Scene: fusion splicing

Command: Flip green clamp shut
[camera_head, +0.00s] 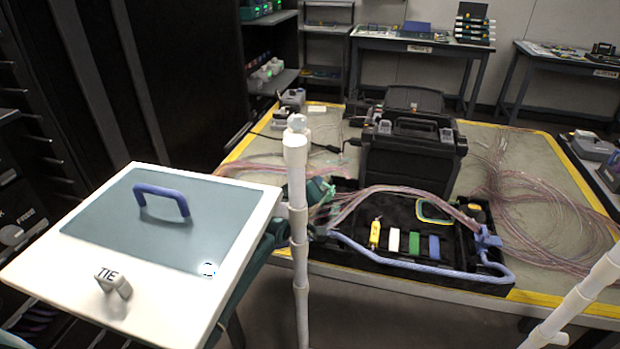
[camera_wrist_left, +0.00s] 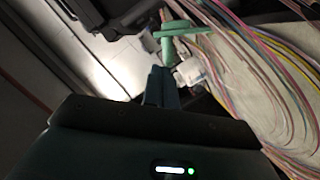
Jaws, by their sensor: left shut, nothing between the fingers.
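The green clamp (camera_wrist_left: 178,36) shows in the left wrist view just beyond my left gripper (camera_wrist_left: 161,75), with a bar across an upright part. Thin cables run beside it on the right. My left gripper is shut and empty, with its fingertips close below the clamp; I cannot tell whether they touch. In the head view the arm and gripper are partly hidden behind a white post. The clamp is too small and crowded there to make out its lid. My right gripper is not in view.
A white post (camera_head: 297,230) stands in front of my left arm. A pale panel with a blue handle (camera_head: 160,198) fills the lower left. On the table, a black tray (camera_head: 400,263) holds coloured pieces and a blue cable loop (camera_head: 420,270). A black case (camera_head: 410,160) stands behind; loose cables (camera_head: 545,200) spread right.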

